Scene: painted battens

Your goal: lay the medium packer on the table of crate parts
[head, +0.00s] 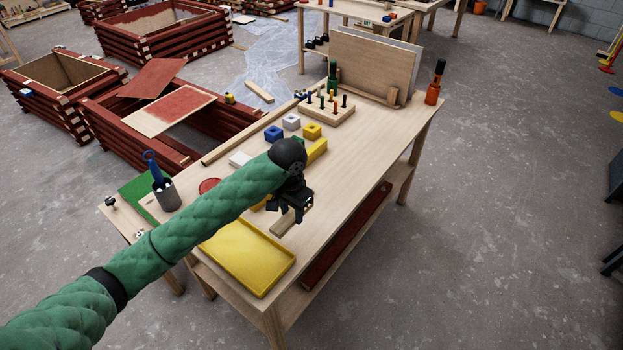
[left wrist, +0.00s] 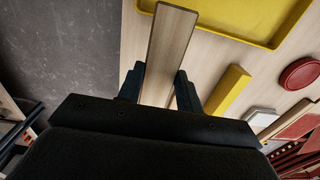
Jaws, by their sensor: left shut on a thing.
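The medium packer, seemingly the plain wooden strip (head: 283,222), is under my left gripper (head: 290,207) over the near right part of the table of crate parts (head: 362,140). In the left wrist view the strip (left wrist: 169,45) runs between the two dark fingers (left wrist: 161,88), which are shut on it. Its far end reaches towards the yellow tray's rim. I cannot tell whether the strip touches the tabletop. The gripper hides part of it. My right gripper is in neither view.
A yellow tray (head: 247,257) lies at the table's near end. A yellow block (left wrist: 229,89) and a round red piece (left wrist: 300,73) lie beside the strip. Small blocks, a peg board (head: 328,111) and a cup (head: 166,194) stand on the table. Bare wood lies to the right.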

